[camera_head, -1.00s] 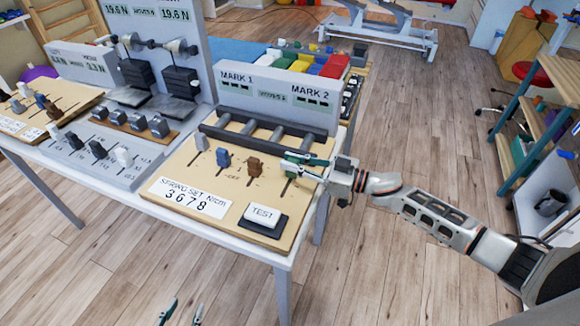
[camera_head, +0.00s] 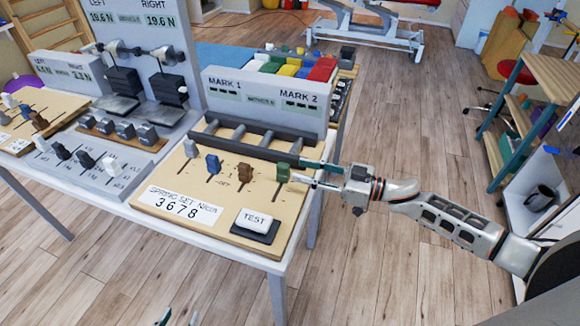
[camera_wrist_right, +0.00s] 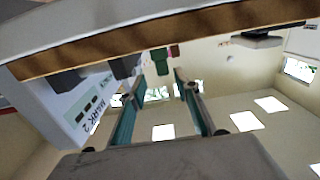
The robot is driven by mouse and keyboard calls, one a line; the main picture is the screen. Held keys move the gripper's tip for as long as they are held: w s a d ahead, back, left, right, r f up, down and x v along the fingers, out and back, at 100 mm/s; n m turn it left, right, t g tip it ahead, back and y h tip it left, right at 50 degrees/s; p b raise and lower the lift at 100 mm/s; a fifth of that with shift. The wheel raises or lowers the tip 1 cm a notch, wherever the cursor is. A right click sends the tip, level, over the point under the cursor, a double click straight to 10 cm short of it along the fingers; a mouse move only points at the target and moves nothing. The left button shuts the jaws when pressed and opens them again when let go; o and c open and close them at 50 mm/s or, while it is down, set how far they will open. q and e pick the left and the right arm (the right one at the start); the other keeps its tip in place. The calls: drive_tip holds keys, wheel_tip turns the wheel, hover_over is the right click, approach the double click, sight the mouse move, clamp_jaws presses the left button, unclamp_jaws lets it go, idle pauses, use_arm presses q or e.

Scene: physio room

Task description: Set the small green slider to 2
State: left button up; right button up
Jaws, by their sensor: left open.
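The small green slider (camera_head: 283,172) stands upright at the right end of the wooden spring-set panel (camera_head: 215,188), at the far part of its slot; the slot runs on toward the panel's front. My right gripper (camera_head: 302,172) is open just right of the slider, its fingertips pointing at it. In the right wrist view the green slider (camera_wrist_right: 174,50) shows beyond and between the two parted fingers (camera_wrist_right: 158,82), with no clear contact. My left gripper (camera_head: 180,318) shows only as two parted fingertips at the bottom edge, over the floor. The number beside the slider is not readable.
Brown (camera_head: 245,173), blue (camera_head: 212,164) and grey (camera_head: 190,148) sliders stand left of the green one. A TEST button (camera_head: 254,219) lies in front. Open floor lies right of the table.

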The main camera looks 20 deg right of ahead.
drive_tip(key=shift+v, duration=2.75)
use_arm(q)
drive_tip(key=shift+d, duration=0.1)
use_arm(e)
drive_tip(key=shift+d, duration=0.1)
